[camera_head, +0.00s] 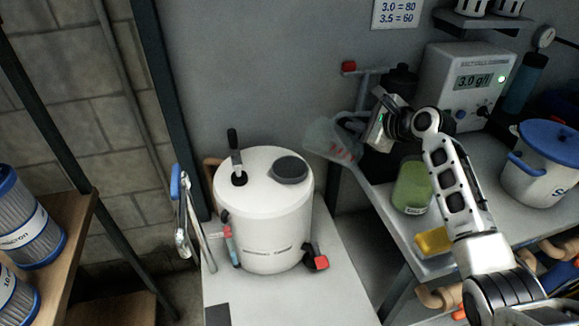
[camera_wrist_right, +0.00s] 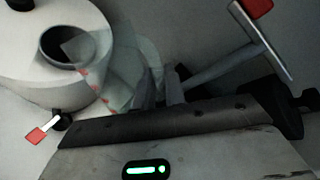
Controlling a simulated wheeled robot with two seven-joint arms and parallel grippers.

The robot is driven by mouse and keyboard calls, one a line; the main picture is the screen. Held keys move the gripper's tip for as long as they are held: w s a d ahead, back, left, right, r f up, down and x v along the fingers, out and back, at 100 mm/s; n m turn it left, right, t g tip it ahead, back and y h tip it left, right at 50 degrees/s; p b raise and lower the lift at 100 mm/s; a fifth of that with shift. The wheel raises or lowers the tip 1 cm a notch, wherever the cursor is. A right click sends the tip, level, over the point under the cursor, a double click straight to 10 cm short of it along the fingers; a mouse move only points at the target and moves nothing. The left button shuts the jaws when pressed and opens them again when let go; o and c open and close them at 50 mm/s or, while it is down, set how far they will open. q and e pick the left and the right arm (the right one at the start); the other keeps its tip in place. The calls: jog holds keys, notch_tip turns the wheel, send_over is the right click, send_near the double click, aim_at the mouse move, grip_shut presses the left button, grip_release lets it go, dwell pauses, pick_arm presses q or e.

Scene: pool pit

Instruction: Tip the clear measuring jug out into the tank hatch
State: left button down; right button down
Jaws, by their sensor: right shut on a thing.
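My right gripper (camera_head: 368,130) is shut on the clear measuring jug (camera_head: 330,138), which has red markings on its side. The jug is tilted in the air, to the upper right of the white tank (camera_head: 262,225). The tank's round dark hatch (camera_head: 290,170) is on its top. In the right wrist view the jug (camera_wrist_right: 112,78) partly overlaps the hatch (camera_wrist_right: 62,46) in the picture, and the right gripper (camera_wrist_right: 168,92) is at the jug's near side. Whether the jug holds anything is hard to tell. My left gripper is out of view.
The tank stands on a pale bench (camera_head: 335,290), with a black lever (camera_head: 235,150) on top and a red-handled tap (camera_head: 318,261). A right-hand counter holds a green jar (camera_head: 410,188), a yellow block (camera_head: 433,241), a meter (camera_head: 465,82) and a blue-lidded bucket (camera_head: 540,175).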

jog(key=shift+d+f+m+y, duration=0.3)
jog(key=shift+m+y, duration=0.1)
jog(key=shift+m, duration=0.1)
jog(key=d+r+m+t+y, duration=0.2)
jog(key=d+r+m+y, duration=0.1)
jog(key=d+m, duration=0.3)
jog(key=shift+w+t+y, duration=0.4)
jog(key=shift+w+y, duration=0.05)
jog(key=shift+y, duration=0.45)
jog(key=shift+f, duration=0.1)
